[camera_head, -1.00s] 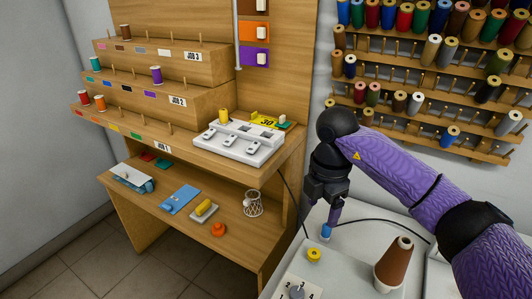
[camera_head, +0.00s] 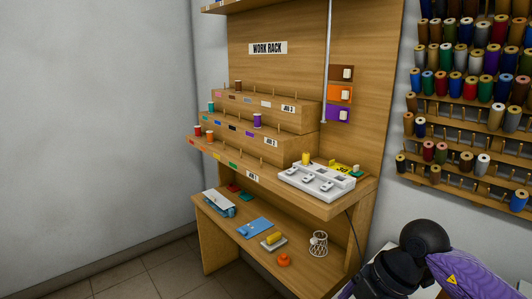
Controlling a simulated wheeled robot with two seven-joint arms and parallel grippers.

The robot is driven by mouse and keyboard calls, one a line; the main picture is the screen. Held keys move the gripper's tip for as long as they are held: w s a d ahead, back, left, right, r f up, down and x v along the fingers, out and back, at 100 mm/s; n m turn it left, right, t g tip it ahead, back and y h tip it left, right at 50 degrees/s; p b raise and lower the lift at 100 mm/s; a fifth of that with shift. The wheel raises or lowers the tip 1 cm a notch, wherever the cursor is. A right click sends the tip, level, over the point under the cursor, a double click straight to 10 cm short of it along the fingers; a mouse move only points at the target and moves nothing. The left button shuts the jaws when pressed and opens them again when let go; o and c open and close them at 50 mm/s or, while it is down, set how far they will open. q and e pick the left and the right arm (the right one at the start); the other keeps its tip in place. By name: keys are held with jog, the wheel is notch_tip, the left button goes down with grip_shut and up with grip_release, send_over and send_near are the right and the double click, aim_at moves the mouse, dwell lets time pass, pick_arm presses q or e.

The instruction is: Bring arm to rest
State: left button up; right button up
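My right arm (camera_head: 470,275) is purple and comes in at the lower right corner. Its black wrist and part of my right gripper (camera_head: 385,280) show at the bottom edge, in front of the right side of the work rack. The fingertips are cut off by the frame, so I cannot tell whether they are open or hold anything. My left arm and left gripper are not in view.
The wooden work rack (camera_head: 290,60) has stepped spool shelves and a white device (camera_head: 316,182). Its lower shelf holds a blue item (camera_head: 254,227), an orange item (camera_head: 284,260) and a wire basket (camera_head: 318,243). A spool wall (camera_head: 470,100) stands right. The left floor looks clear.

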jog(key=s+a+r+t+y, duration=0.1)
jog(key=a+r+t+y, duration=0.3)
jog(key=a+y, duration=0.35)
jog(key=s+a+r+t+y, duration=0.1)
jog(key=a+r+t+y, duration=0.2)
jog(key=a+r+y, duration=0.4)
jog(key=d+f+m+t+h, duration=0.95)
jog(key=d+m+h, duration=0.25)
jog(key=m+h, duration=0.7)
jog(key=s+d+f+m+g, duration=0.1)
jog(key=s+f+g, duration=0.65)
jog(key=s, duration=0.35)
jog(key=s+d+f+m+g, duration=0.1)
jog(key=s+f+g, duration=0.65)
jog(key=s, duration=0.35)
notch_tip(320, 180, down, 17)
jog(key=s+g, duration=0.1)
jog(key=s, duration=0.1)
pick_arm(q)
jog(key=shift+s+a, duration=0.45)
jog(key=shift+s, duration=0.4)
pick_arm(e)
jog(key=s+d+f+g, duration=0.1)
jog(key=s+d+f, duration=0.3)
jog(key=s+f, duration=0.7)
jog(key=s, duration=0.3)
jog(key=shift+s+d+n, duration=0.15)
jog(key=shift+s+n, duration=0.2)
jog(key=shift+n, duration=0.05)
